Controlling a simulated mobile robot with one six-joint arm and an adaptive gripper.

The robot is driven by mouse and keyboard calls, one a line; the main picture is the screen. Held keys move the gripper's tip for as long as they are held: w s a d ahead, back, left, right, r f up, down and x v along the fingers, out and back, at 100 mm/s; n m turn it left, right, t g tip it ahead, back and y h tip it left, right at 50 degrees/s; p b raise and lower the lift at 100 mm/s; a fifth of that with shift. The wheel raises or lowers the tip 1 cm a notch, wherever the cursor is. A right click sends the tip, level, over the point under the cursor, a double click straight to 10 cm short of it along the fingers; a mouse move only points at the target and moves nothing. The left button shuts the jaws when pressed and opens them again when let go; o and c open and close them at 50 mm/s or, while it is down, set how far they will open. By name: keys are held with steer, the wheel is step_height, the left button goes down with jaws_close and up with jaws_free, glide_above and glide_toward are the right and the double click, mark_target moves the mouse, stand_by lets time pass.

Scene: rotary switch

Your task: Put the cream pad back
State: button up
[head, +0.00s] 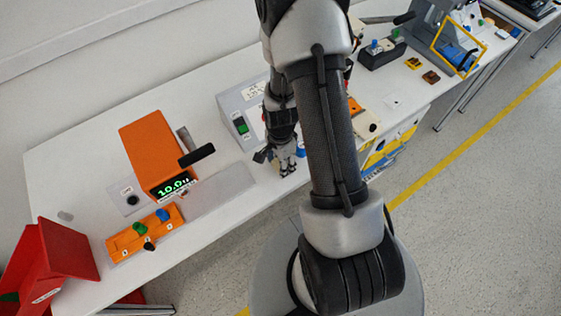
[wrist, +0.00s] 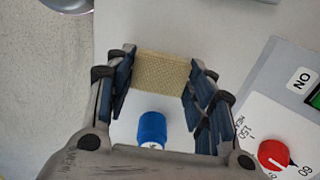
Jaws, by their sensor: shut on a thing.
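The cream pad (wrist: 162,74), a tan block with a fine woven texture, sits between the two fingers of my gripper (wrist: 160,85) in the wrist view. The gripper is shut on it, with one finger at each side. In the head view my gripper (head: 284,162) is over the white table, just in front of the grey switch box (head: 236,104). The pad cannot be made out there. The box's panel with a red rotary knob (wrist: 273,154) shows at the lower right of the wrist view.
A blue cylinder (wrist: 152,127) stands close below the pad in the wrist view. The orange device (head: 152,150) with a lit display, an orange button block (head: 143,233) and a red bin (head: 62,257) are to the left. A dark button box (head: 382,52) is farther right.

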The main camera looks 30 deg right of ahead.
steer(key=shift+f, duration=0.15)
steer(key=o, duration=1)
step_height(320, 180, up, 22)
steer(key=a+n+t+p, duration=0.1)
steer(key=a+n+p, duration=0.2)
steer(key=n+p, duration=0.1)
steer(key=s+a+r+n+t, duration=0.1)
steer(key=s+a+r+n, duration=0.1)
steer(key=s+r+n, duration=0.2)
steer(key=s+a+r+n+t, duration=0.1)
steer(key=s+a+r+n, duration=0.2)
steer(key=s+r+n, duration=0.2)
steer(key=s+a+r+n+t, duration=0.1)
steer(key=s+r+n, duration=0.3)
steer(key=r, duration=0.5)
steer(key=shift+s+a+r+n+t, duration=0.1)
steer(key=shift+s+a+n+t, duration=0.05)
steer(key=shift+a, duration=0.25)
steer(key=shift+s+a+r+n+t, duration=0.1)
steer(key=shift+s+a+n+t, duration=0.05)
steer(key=shift+a, duration=0.25)
